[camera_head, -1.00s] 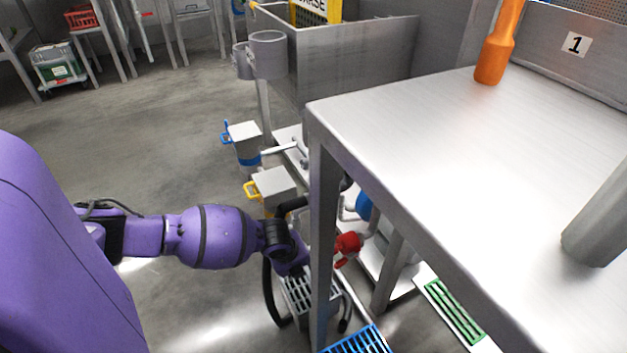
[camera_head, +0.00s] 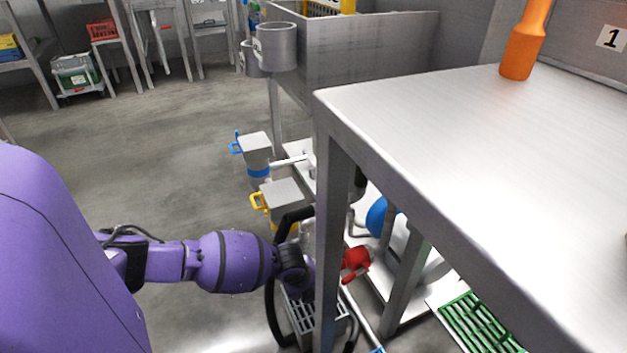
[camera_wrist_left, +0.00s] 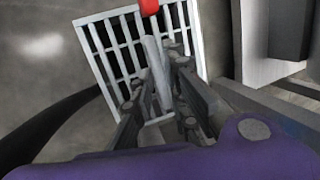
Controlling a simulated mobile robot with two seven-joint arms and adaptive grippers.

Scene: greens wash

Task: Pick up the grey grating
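The grey grating (camera_head: 305,318) lies low beside the table leg, partly hidden by my left forearm and the leg. In the left wrist view the grating (camera_wrist_left: 103,48) shows its pale slats and frame just past my left gripper (camera_wrist_left: 160,60). The gripper's dark finger links overlap the grating's near and right parts in that view. A light grey bar with a red end lies between or behind the fingers, so I cannot tell whether they are open or touch the grating. In the head view this gripper is hidden by its wrist and the leg. My right gripper is not in view.
The steel table (camera_head: 450,120) and its leg (camera_head: 333,230) stand close to my left wrist. A red fitting (camera_head: 355,262), yellow-handled box (camera_head: 283,192), blue-handled container (camera_head: 255,150) and green grating (camera_head: 478,322) are nearby. A dark hose (camera_head: 270,310) loops beside the grey grating. Floor at left is clear.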

